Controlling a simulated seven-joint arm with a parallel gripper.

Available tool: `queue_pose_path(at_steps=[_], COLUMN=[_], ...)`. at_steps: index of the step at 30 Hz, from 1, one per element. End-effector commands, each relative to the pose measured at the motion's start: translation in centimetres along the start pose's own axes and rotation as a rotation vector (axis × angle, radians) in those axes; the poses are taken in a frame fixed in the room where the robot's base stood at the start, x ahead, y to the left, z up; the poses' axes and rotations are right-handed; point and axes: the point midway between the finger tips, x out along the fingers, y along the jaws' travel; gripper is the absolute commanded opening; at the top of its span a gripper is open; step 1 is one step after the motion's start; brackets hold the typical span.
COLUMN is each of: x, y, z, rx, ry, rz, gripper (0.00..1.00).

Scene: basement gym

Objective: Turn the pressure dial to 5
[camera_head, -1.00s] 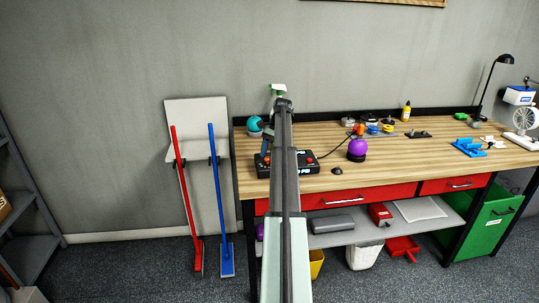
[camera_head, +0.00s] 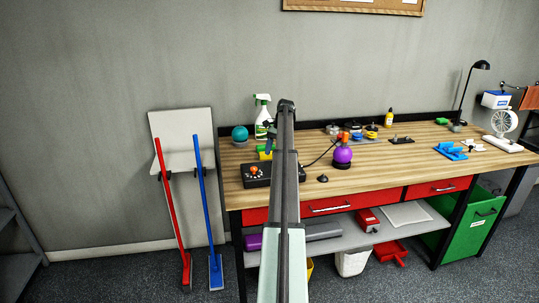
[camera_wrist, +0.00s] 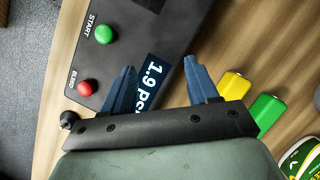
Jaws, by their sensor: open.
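The black pump box (camera_head: 258,183) sits near the left front of the workbench, partly hidden behind my arm in the head view. An orange-red knob shows on its left part. In the wrist view the box (camera_wrist: 150,25) has a green START button (camera_wrist: 104,34), a red BLEED button (camera_wrist: 85,88) and a display (camera_wrist: 155,75) reading about "1.9 ps", partly covered by a finger. I cannot make out the pressure dial there. My gripper (camera_wrist: 160,68) is open and empty, its blue fingers over the box's edge near the display. Contact cannot be told.
A purple ball (camera_head: 342,154) stands right of the box, with a hose between them. Yellow (camera_wrist: 234,86) and green (camera_wrist: 267,113) blocks lie beside the gripper. A spray bottle (camera_head: 262,117) and a teal ball (camera_head: 240,133) stand behind the box.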

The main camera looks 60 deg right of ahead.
Motion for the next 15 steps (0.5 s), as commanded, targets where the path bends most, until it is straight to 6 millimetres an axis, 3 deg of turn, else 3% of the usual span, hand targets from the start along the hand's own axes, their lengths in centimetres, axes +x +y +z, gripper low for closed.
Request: queue_pose_path(at_steps=[10, 13, 15], x=[0.1, 0.5, 0.3], y=[-0.4, -2.3, -4.3], z=[0.3, 1.9, 4.1], rx=[-0.006, -0.030, -0.059], ry=[0.000, 0.002, 0.010], rz=[0.002, 0.010, 0.015], gripper=[0.59, 0.59, 0.59])
